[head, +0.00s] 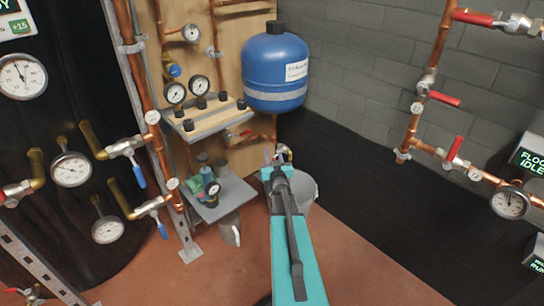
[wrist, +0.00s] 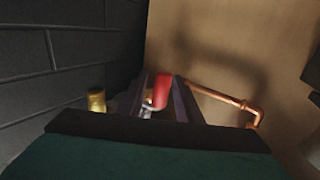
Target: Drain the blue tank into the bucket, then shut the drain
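The blue tank (head: 275,75) is mounted on the wooden panel, with a white label and a pale band. A thin copper pipe runs down below it to a small brass valve (head: 285,150). The grey bucket (head: 304,192) stands on the floor below, partly hidden by my arm. My gripper (head: 274,158) is by the valve, above the bucket. In the wrist view my gripper (wrist: 160,100) has its two dark fingers apart, with a red lever handle (wrist: 161,90) between them. Narrow gaps show beside the handle. The handle's lower end and any water flow are hidden.
A brass fitting (wrist: 96,100) is left of the fingers, and a copper pipe (wrist: 225,97) runs along the panel to the right. A shelf with gauges (head: 205,122) and a grey table (head: 222,202) stand left of my arm.

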